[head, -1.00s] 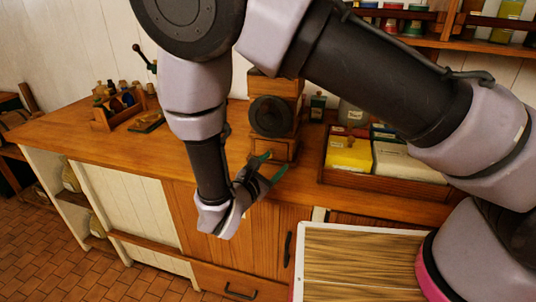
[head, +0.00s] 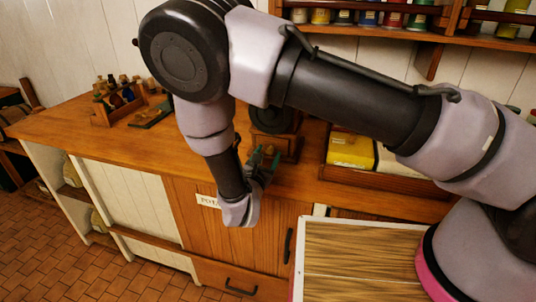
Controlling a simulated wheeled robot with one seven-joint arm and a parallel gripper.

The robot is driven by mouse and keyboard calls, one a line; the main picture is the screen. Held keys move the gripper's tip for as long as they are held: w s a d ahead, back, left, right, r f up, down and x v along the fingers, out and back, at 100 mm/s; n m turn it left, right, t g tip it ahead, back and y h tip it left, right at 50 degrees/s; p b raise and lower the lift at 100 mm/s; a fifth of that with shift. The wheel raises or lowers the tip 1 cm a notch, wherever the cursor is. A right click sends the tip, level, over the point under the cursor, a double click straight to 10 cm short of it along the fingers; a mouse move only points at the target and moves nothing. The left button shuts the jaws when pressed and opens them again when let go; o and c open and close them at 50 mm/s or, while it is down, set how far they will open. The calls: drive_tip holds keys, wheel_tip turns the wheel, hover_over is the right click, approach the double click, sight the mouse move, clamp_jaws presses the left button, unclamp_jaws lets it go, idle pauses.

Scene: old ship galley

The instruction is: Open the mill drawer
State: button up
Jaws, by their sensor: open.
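The wooden mill (head: 291,143) stands on the counter near its front edge, with a dark round part on its body.
A wooden tray (head: 322,175) with yellow and white packets stands right of the mill. A rack (head: 103,115) with small bottles is at the far left of the counter (head: 60,125). A shelf of jars (head: 368,34) hangs above. Cupboard doors lie below the counter.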

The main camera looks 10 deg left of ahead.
drive_tip(key=shift+w, duration=0.25)
clamp_jaws()
idle(1.4)
